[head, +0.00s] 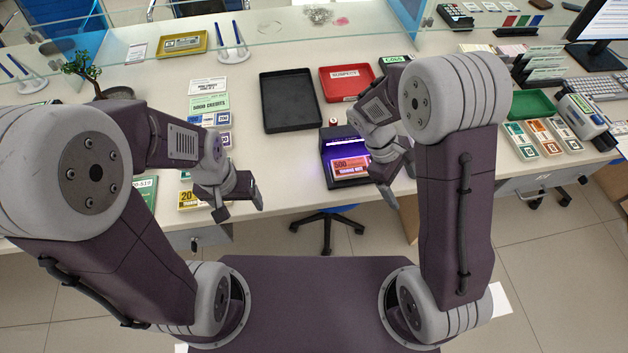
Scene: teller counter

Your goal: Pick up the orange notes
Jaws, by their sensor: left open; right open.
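An orange note marked 500 (349,166) lies on a dark device (348,183) with a violet glow, at the counter's near edge. An orange-banded bundle (541,137) lies at the right among green and blue ones. My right gripper (392,186) is open, just right of the device and the 500 note; its fingers partly overlap the device's right side in the picture. Whether it touches the note cannot be told. My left gripper (240,208) is open and empty, left of the device near the counter's front edge.
A black tray (290,127) and a red tray (346,93) stand behind the device. A green tray (533,93) and a white machine (583,112) are at the right. A plant (82,66) stands at the left. Clear counter lies left of the device.

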